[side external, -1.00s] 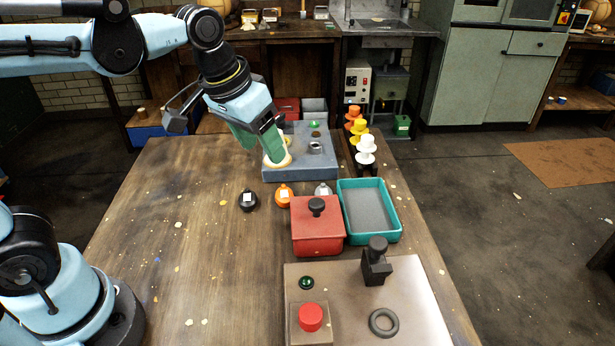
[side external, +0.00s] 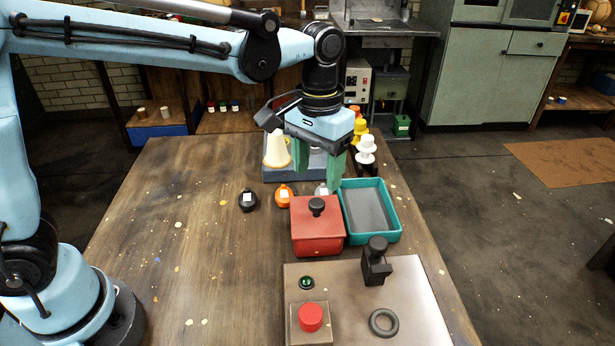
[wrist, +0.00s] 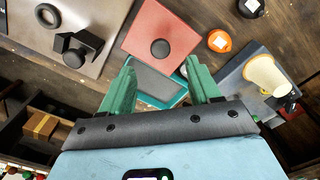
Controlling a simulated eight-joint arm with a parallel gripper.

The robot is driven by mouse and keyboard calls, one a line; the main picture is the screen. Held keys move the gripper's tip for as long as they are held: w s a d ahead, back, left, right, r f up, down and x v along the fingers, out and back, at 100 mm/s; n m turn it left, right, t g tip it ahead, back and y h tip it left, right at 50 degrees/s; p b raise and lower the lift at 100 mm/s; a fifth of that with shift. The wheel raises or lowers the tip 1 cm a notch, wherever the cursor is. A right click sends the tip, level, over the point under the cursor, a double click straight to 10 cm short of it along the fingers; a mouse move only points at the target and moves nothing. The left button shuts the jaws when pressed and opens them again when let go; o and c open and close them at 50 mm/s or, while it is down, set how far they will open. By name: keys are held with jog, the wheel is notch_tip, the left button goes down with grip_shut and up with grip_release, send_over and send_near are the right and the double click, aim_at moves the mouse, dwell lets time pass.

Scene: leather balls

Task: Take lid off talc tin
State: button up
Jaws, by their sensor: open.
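The red square tin (side external: 318,240) stands on the table with its red lid (side external: 300,208) on; a black round knob (side external: 317,206) sits on the lid's middle. In the wrist view the red lid (wrist: 150,28) and its knob (wrist: 160,48) show beyond my fingertips. My gripper (side external: 338,172) is open and empty, with green fingers pointing down. It hangs above and behind the tin, near the back end of the teal tray. In the wrist view my gripper (wrist: 161,65) has its fingers spread, with the tray between and below them.
The teal tray (side external: 397,222) is close on the tin's right. Black (side external: 247,200) and orange (side external: 284,195) round bottles stand behind-left. A cream cone (side external: 276,150) is on the blue-grey block. A metal panel (side external: 410,285) with red button is in front. Left table is clear.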

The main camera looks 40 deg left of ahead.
aim_at(317, 202)
jog(key=shift+f, duration=3.35)
jog(key=c, duration=1.1)
jog(key=shift+r, duration=0.1)
jog(key=shift+c, duration=0.2)
